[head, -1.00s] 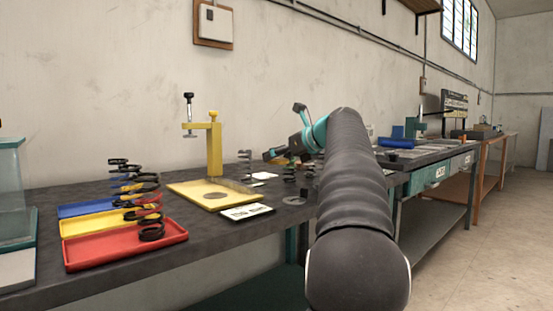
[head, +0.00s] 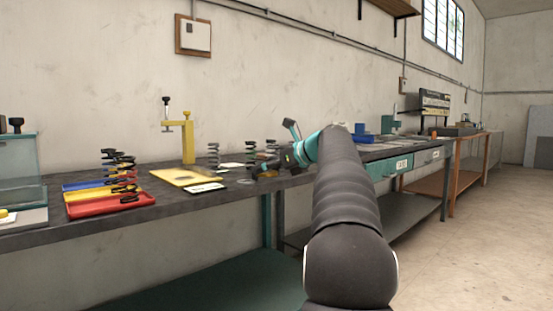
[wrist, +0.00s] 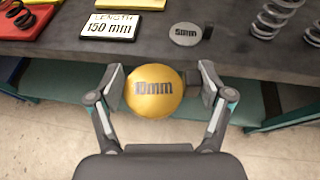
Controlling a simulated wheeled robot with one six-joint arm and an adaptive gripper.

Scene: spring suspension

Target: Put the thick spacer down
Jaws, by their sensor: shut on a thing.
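The thick spacer (wrist: 154,95) is a gold disc marked 10mm, with a dark block at its right side. In the wrist view my gripper (wrist: 163,88) is shut on it, one finger at each side. The spacer appears off the bench's front edge, with floor and the lower shelf behind it. In the head view my gripper (head: 264,168) is near the bench's front edge, and the spacer cannot be made out. A thin grey spacer (wrist: 185,35) marked 5mm lies on the bench (wrist: 240,54) beyond the held one.
A white card (wrist: 112,30) reading LENGTH 150 mm lies left of the thin spacer. Several springs (wrist: 272,18) stand to the right. A yellow press (head: 188,140) and coloured trays (head: 110,203) with springs are farther left. Bare bench shows around the thin spacer.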

